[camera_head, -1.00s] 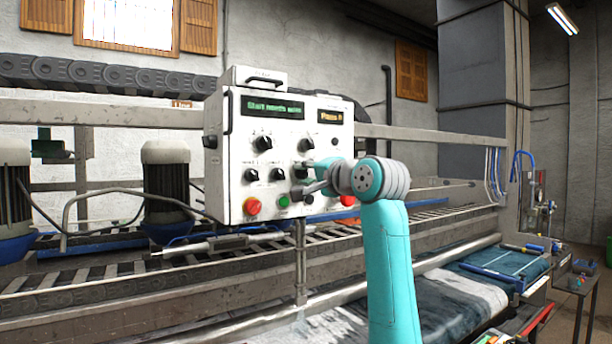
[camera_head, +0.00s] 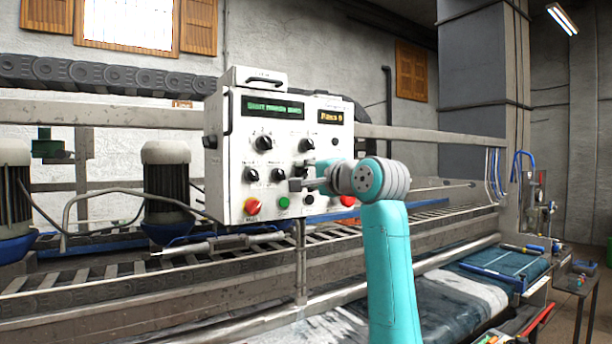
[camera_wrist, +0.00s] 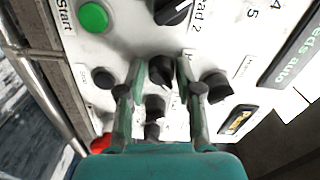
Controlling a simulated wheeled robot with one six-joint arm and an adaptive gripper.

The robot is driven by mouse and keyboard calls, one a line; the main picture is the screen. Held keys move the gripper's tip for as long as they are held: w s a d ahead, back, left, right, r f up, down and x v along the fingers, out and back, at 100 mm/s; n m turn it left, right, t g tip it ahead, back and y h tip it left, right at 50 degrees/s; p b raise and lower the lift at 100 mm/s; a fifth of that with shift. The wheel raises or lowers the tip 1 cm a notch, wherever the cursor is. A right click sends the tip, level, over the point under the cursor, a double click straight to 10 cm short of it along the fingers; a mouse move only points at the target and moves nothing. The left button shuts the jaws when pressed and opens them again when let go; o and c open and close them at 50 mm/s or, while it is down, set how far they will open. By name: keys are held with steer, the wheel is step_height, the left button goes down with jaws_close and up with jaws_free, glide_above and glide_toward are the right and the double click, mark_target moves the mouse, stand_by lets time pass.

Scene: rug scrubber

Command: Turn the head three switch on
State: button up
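The white control panel (camera_head: 233,170) carries several black rotary switches. In the wrist view a black switch (camera_wrist: 161,72) sits between my fingertips, beside a partly covered label starting with "H". It looks like the head three switch; its setting cannot be read. The neighbouring switch (camera_wrist: 173,11) has a label ending in "ad 2". My gripper (camera_wrist: 162,75) is open, with one finger on each side of the switch; whether they touch it is unclear. In the head view my gripper (camera_head: 298,184) is at the panel's lower middle and partly hides that switch.
A green start button (camera_wrist: 93,16), a black button (camera_wrist: 103,77) and a red button (camera_wrist: 100,143) lie near my fingers. Another black switch (camera_wrist: 215,87) is just right of them. A conveyor with a metal rail (camera_head: 250,275) runs below the panel.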

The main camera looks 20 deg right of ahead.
steer(key=shift+o, duration=0.8)
steer(key=v, duration=1.2)
